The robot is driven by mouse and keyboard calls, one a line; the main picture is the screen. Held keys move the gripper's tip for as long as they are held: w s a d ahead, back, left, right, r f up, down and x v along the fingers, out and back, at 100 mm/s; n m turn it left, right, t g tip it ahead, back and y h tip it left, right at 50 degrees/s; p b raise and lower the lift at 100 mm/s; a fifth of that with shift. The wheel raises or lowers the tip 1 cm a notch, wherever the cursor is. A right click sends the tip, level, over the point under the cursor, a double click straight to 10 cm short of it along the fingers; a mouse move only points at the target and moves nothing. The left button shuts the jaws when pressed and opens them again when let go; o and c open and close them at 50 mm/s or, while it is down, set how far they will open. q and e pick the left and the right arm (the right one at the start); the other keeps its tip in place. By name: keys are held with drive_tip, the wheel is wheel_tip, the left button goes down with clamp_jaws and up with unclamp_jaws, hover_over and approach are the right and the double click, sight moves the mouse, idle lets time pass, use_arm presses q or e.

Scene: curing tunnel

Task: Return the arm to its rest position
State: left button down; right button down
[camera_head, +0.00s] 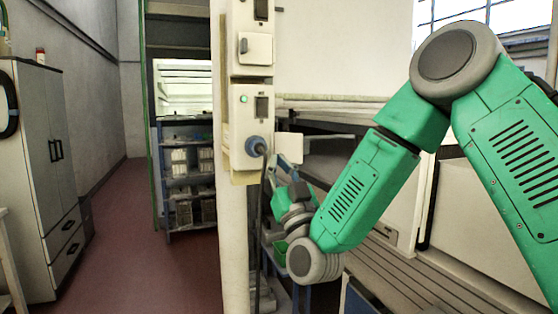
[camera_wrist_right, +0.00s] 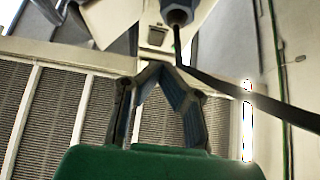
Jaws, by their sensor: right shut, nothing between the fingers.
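My right arm is green and grey and reaches in from the right in the head view. Its gripper (camera_head: 275,164) is beside the cream post, close to a blue-grey plug (camera_head: 256,146) in the lower socket box (camera_head: 239,122). In the right wrist view the gripper (camera_wrist_right: 158,72) has its fingertips together with nothing between them. The plug (camera_wrist_right: 178,10) shows just beyond the tips, and its dark cable runs off to the right. The fingers look apart from the plug. My left gripper is not in view.
The post (camera_head: 234,215) stands directly left of the gripper, with the black cable (camera_head: 260,210) hanging along it. A slatted bench (camera_head: 420,265) lies below my arm. A grey cabinet (camera_head: 40,150) stands far left. Blue shelving (camera_head: 188,165) stands behind. The red floor (camera_head: 125,240) is clear.

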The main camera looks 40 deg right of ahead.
drive_tip(key=s+a+f+n+g+y, duration=0.15)
drive_tip(key=f+g, duration=0.25)
drive_tip(key=f, duration=0.7)
drive_tip(key=s+a+f+n+g+y, duration=0.1)
drive_tip(key=a+f+g+y, duration=0.2)
drive_tip(key=f, duration=0.8)
drive_tip(key=s+a+f+n+g+y, duration=0.1)
drive_tip(key=s+a+f+g+y, duration=0.2)
drive_tip(key=f, duration=0.7)
drive_tip(key=s+f+g, duration=0.8)
drive_tip(key=s+f, duration=0.3)
drive_tip(key=f, duration=0.4)
drive_tip(key=s+f+g+h, duration=0.1)
drive_tip(key=s+f+g, duration=0.2)
drive_tip(key=s, duration=0.6)
drive_tip(key=s+f+g, duration=0.3)
drive_tip(key=s, duration=0.6)
drive_tip(key=shift+s+f+h, duration=0.2)
drive_tip(key=shift+f+h, duration=0.15)
drive_tip(key=shift+f, duration=0.05)
drive_tip(key=shift+w, duration=0.15)
drive_tip(key=shift+w, duration=0.1)
